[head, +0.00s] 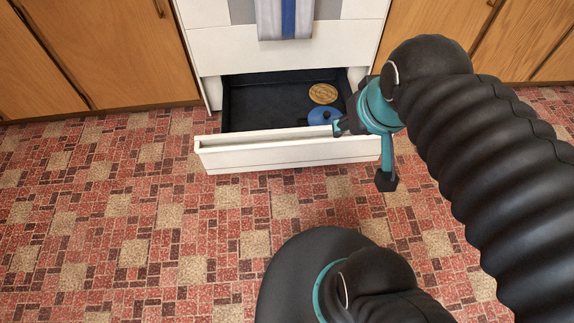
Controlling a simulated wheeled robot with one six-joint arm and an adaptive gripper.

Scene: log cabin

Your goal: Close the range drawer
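The range drawer (290,152) is pulled out at the bottom of the white range (280,50), with its white front panel standing well clear of the range. Its dark inside holds a round golden-brown item (323,93) and a blue lidded item (324,115). My gripper (363,154) is at the right end of the drawer front. Its two dark fingertips are spread apart, one near the panel's top edge and the other lower, outside the drawer.
Wooden cabinets (95,50) flank the range on both sides. A towel with a blue stripe (286,18) hangs on the range above the drawer. The red patterned floor (130,220) is clear at the left and in front of the drawer.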

